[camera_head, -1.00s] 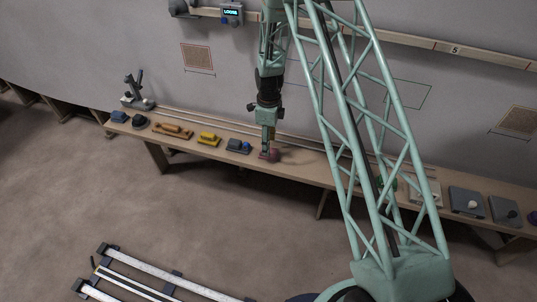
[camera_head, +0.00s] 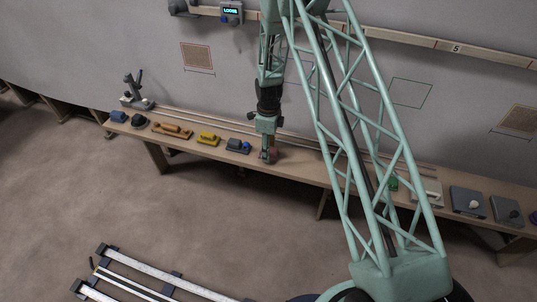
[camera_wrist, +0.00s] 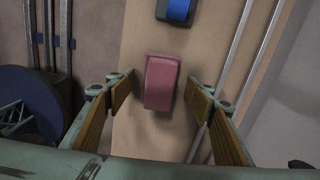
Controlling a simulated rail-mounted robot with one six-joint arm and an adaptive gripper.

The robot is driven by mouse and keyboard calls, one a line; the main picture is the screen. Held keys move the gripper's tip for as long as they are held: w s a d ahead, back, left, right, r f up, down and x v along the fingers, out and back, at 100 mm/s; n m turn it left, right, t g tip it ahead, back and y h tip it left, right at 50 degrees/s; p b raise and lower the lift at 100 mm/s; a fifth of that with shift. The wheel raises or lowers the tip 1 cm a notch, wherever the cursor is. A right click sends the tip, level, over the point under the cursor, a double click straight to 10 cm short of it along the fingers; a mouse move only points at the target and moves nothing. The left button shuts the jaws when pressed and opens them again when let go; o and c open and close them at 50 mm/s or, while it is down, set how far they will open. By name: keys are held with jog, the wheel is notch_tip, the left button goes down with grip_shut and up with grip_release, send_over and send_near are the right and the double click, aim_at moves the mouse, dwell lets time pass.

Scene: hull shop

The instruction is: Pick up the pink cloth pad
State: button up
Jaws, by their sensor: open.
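The pink cloth pad (camera_wrist: 161,82) lies on the wooden bench (camera_wrist: 135,45) in the wrist view, lengthwise between the two fingers. My gripper (camera_wrist: 165,92) is open, with a finger on each side of the pad and a visible gap on both sides. In the head view my gripper (camera_head: 267,155) is low at the bench, and the pad (camera_head: 272,155) is partly hidden by it. I cannot tell the fingertips' exact height above the bench.
A blue and dark block (camera_wrist: 178,10) lies just beyond the pad. Metal rods (camera_wrist: 238,75) run along the bench on the wall side. A yellow block (camera_head: 208,139) and other items line the bench to the left. Grey plates (camera_head: 468,201) lie to the right.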

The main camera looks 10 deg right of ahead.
jog(key=shift+f, duration=0.4)
jog(key=shift+c, duration=0.5)
jog(key=c, duration=0.8)
